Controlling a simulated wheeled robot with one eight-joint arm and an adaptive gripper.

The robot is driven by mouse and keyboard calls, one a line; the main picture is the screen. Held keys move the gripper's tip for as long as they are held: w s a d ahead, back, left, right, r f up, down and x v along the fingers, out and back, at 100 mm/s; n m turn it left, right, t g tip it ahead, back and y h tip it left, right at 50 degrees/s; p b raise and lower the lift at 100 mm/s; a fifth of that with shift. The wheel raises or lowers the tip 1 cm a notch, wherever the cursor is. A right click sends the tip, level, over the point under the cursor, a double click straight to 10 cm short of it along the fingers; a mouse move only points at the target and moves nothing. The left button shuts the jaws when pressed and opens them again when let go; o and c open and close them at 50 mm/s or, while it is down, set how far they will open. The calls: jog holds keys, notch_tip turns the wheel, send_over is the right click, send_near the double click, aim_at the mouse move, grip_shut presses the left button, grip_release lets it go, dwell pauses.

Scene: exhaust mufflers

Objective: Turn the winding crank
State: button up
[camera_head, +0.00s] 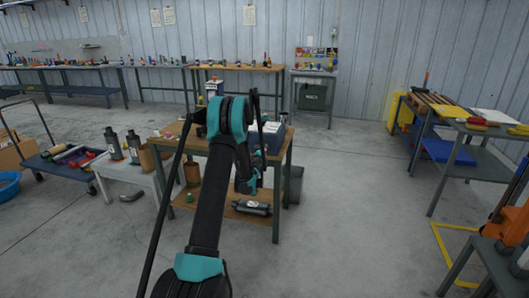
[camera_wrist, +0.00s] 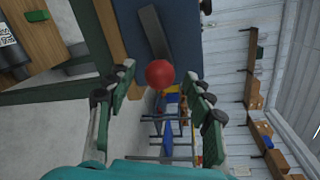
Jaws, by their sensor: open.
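The winding crank shows in the wrist view as a dark flat arm (camera_wrist: 153,35) with a round red knob (camera_wrist: 160,73) at its end. The arm lies in front of a dark blue surface (camera_wrist: 189,30). My gripper (camera_wrist: 160,80) is open, with a finger on each side of the knob's line and clear gaps to both. I cannot tell how far the knob is from the fingertips in depth. In the head view my gripper (camera_head: 252,184) hangs by the right part of the wooden workbench (camera_head: 223,209). The crank cannot be made out there.
A blue-grey box (camera_head: 273,138) stands on the workbench. A muffler-like cylinder (camera_head: 252,207) lies on its lower shelf. A grey bin (camera_head: 294,184) stands on the floor to the right. A low grey table (camera_head: 130,173) is at left. The floor (camera_head: 355,200) right of the workbench is clear.

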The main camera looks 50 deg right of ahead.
jog(key=v, duration=0.9)
jog(key=shift+a, duration=0.25)
jog(key=shift+s+r, duration=0.1)
jog(key=shift+s, duration=0.05)
